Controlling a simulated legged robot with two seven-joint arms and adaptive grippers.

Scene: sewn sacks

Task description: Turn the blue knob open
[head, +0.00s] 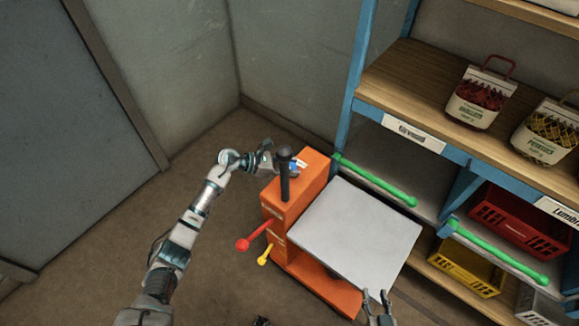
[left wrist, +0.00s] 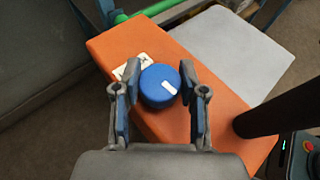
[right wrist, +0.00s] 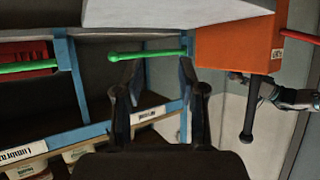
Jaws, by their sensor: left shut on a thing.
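The blue knob (left wrist: 156,90) is round with a white mark. It sits on top of the orange housing (left wrist: 205,112); a white label (left wrist: 122,71) lies beside it. My left gripper (left wrist: 159,78) has one finger on each side of the knob and is shut on it. In the head view, the left gripper (head: 284,163) reaches the housing's far left side, and only a little blue shows behind the black post. My right gripper (head: 376,298) is open and empty at the bottom; its spread fingers show in the right wrist view (right wrist: 160,72).
A black post (head: 285,180) stands close to the left gripper. A red lever (head: 256,236) and a yellow lever (head: 265,255) stick out of the housing. A grey platform (head: 355,235) lies right of it. The blue-framed shelf (head: 350,85) with green bars stands at the right.

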